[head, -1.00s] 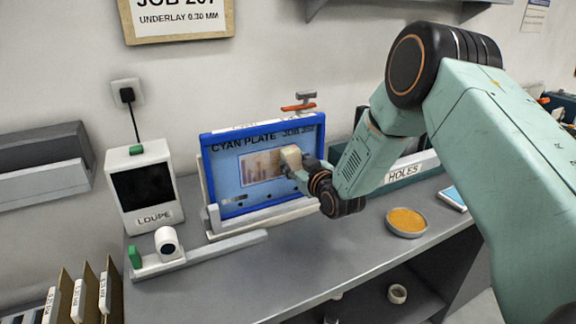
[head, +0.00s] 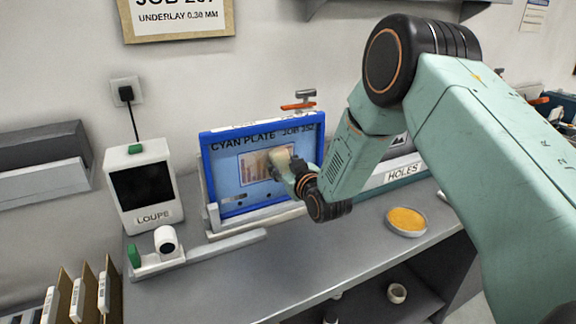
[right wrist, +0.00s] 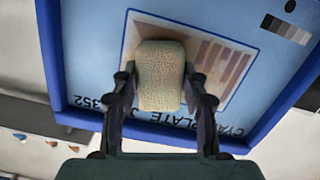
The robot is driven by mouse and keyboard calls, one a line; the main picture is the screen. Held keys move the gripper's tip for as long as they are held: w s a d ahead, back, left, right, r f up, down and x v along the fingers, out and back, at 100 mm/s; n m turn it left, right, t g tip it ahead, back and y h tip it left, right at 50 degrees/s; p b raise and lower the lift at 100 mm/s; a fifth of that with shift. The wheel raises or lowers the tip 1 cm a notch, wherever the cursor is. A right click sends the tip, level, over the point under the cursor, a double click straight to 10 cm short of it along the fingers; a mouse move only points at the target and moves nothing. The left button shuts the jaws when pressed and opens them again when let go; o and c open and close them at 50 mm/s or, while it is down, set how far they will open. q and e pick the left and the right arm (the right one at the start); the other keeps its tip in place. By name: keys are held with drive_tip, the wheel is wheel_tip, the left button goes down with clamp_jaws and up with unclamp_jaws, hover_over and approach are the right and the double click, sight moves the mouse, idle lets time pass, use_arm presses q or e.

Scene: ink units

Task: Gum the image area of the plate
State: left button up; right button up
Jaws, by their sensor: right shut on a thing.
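The cyan plate (head: 228,176) stands tilted back in a blue frame on the bench, with its brownish image area (head: 254,168) in the middle. My right gripper (head: 284,170) is shut on a pale tan sponge (head: 279,157), held over the right part of the image area. In the right wrist view my right gripper (right wrist: 160,95) has a finger on each side of the sponge (right wrist: 160,78), which covers part of the image area (right wrist: 215,62). The sponge looks to be at the plate's face; whether it touches cannot be told. My left gripper is not in view.
A round dish (head: 406,222) of orange stuff sits at the bench's right front. A loupe unit (head: 145,188) and a small white device (head: 167,242) stand left of the plate. A box marked HOLES (head: 402,173) is behind my arm.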

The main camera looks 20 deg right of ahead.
drive_tip(key=shift+s+a, duration=0.1)
drive_tip(key=shift+a, duration=5.05)
drive_tip(key=shift+s+d, duration=0.1)
drive_tip(key=shift+d, duration=0.05)
drive_tip(key=shift+s, duration=0.8)
drive_tip(key=p, duration=0.2)
approach(243, 169)
drive_tip(key=shift+w+f, duration=0.2)
drive_tip(key=shift+f, duration=0.3)
drive_tip(key=shift+s, duration=0.15)
